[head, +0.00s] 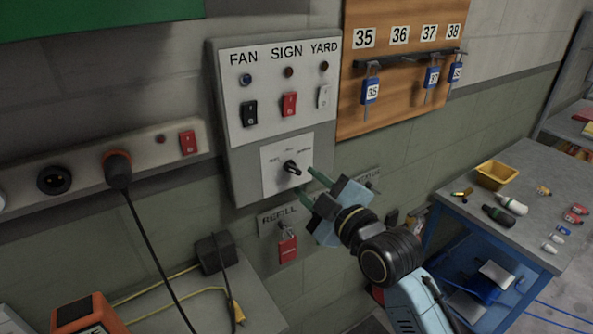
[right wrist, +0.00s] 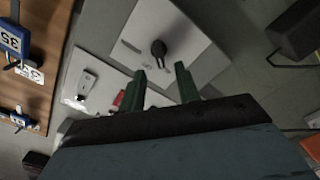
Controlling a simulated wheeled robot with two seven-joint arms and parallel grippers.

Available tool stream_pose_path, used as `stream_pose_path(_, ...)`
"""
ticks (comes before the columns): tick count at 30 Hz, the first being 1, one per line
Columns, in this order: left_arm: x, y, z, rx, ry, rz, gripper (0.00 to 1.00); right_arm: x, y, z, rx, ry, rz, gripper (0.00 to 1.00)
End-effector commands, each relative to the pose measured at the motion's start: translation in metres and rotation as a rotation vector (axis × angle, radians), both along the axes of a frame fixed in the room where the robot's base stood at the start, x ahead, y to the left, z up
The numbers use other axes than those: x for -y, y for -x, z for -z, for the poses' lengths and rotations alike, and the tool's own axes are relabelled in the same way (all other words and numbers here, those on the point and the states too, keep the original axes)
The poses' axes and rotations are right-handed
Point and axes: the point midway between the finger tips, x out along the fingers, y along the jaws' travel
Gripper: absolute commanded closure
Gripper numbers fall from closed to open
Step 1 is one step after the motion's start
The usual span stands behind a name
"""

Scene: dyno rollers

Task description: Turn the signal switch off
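A black rotary knob (head: 291,167) sits on a white plate (head: 272,180) low on the grey wall panel (head: 230,160); its small labels are too blurred to read surely. No part labelled "signal" can be read. Above are rockers under FAN (black) (head: 249,112), SIGN (red) (head: 289,104) and YARD (white) (head: 323,96). My right gripper (head: 307,183) is open and empty, just right of the knob and apart from it. In the right wrist view the knob (right wrist: 158,50) shows just beyond the gap between the green fingers (right wrist: 161,76). My left gripper is not in view.
A REFILL plate with a red tag (head: 287,249) is below the panel. A power strip with a red switch (head: 188,142) and plug (head: 118,168) is at left. A board (head: 385,95) with numbered blue tags is at upper right. A cluttered workbench (head: 540,170) stands at right.

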Motion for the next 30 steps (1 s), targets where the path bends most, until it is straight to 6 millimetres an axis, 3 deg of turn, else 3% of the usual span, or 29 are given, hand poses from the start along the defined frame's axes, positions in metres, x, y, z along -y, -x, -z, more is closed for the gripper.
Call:
stream_pose_path(9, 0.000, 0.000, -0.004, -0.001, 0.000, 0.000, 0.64, -0.022, -0.039, 0.000, 0.000, -0.001, 0.001, 0.67)
stream_pose_path(22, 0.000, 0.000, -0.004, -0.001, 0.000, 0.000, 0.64, -0.026, -0.046, 0.000, 0.000, -0.001, 0.001, 0.67)
stream_pose_path(30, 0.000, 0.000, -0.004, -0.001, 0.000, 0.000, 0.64, -0.026, -0.046, 0.000, -0.001, -0.001, 0.000, 0.98)
